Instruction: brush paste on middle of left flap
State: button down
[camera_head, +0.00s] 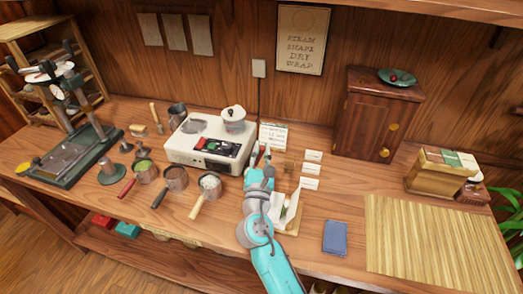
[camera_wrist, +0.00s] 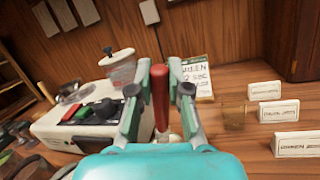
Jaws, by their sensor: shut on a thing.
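My gripper (camera_head: 260,163) points at the back of the bench, just right of the white machine. In the wrist view my gripper (camera_wrist: 160,82) is shut on an upright red handle (camera_wrist: 160,97) with a pale lower part, which looks like the brush. Its bristles are hidden behind the gripper body. A white paper wrapper (camera_head: 291,204) lies on a light tray (camera_head: 291,229) at the front of the bench, partly covered by my arm. Its left flap is mostly hidden, so I cannot tell its state. My gripper is behind the wrapper, apart from it.
A small amber cup (camera_wrist: 233,116) stands right of my gripper, near several white label cards (camera_head: 311,170). The white machine (camera_head: 188,151) is left. Handled pots (camera_head: 146,173) stand in front of it. A blue booklet (camera_head: 335,237) and bamboo mat (camera_head: 432,245) lie right.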

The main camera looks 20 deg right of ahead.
jog(key=shift+f, duration=0.4)
dwell(0.8)
jog(key=shift+r, duration=0.1)
jog(key=shift+r, duration=3.45)
